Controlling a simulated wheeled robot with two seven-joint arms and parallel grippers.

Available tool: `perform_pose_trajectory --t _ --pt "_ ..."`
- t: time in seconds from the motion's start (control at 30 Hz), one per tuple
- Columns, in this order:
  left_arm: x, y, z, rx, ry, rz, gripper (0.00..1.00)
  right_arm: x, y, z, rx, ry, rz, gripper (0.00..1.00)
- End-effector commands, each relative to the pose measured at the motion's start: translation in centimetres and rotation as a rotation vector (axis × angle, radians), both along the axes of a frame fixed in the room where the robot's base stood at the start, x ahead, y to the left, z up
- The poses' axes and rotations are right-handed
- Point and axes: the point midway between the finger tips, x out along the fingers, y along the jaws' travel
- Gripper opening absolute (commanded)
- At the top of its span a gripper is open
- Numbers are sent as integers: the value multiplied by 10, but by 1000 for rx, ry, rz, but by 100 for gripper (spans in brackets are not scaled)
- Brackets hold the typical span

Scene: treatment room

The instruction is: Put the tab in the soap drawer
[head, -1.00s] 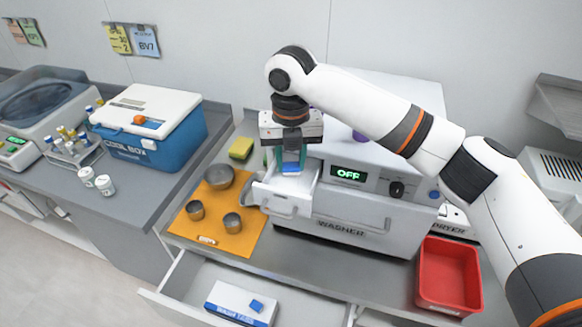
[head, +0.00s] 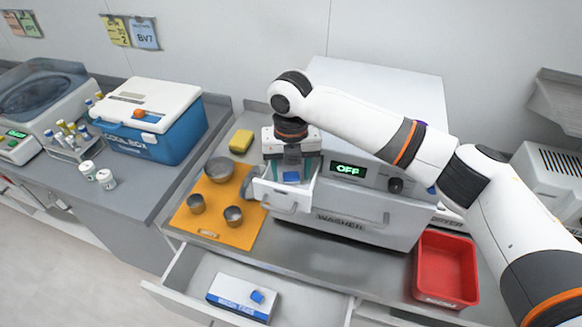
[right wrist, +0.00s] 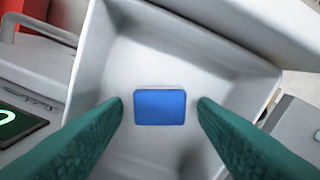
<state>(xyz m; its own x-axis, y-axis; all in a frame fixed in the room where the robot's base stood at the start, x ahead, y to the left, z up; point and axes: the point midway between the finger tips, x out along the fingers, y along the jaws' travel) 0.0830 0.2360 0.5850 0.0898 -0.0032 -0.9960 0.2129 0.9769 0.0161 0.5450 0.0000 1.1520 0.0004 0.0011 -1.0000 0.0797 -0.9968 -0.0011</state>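The blue tab (head: 291,177) lies inside the open white soap drawer (head: 276,193) of the washer. In the right wrist view the tab (right wrist: 160,107) appears flat on the drawer floor (right wrist: 150,50), between my fingertips with a gap on each side. My right gripper (head: 291,172) is open, with its green fingers pointing down into the drawer, one on each side of the tab. It holds nothing. My left gripper is not in view.
The washer (head: 362,222) display reads OFF. A lower counter drawer is open, holding a tab box (head: 238,298) with another blue tab (head: 257,296). An orange mat (head: 236,236) with metal bowls lies left. A red bin (head: 446,270) stands right.

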Motion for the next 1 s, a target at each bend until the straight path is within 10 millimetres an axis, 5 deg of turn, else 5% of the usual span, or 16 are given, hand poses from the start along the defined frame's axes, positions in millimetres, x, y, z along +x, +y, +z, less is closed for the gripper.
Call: perform_pose_trajectory --t 0.33,0.7,1.0 --pt "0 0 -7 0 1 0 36 1 1 13 2 -3 0 53" --pt "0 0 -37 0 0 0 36 1 1 89 1 -4 0 53" --pt "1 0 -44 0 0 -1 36 0 0 122 0 0 0 53"
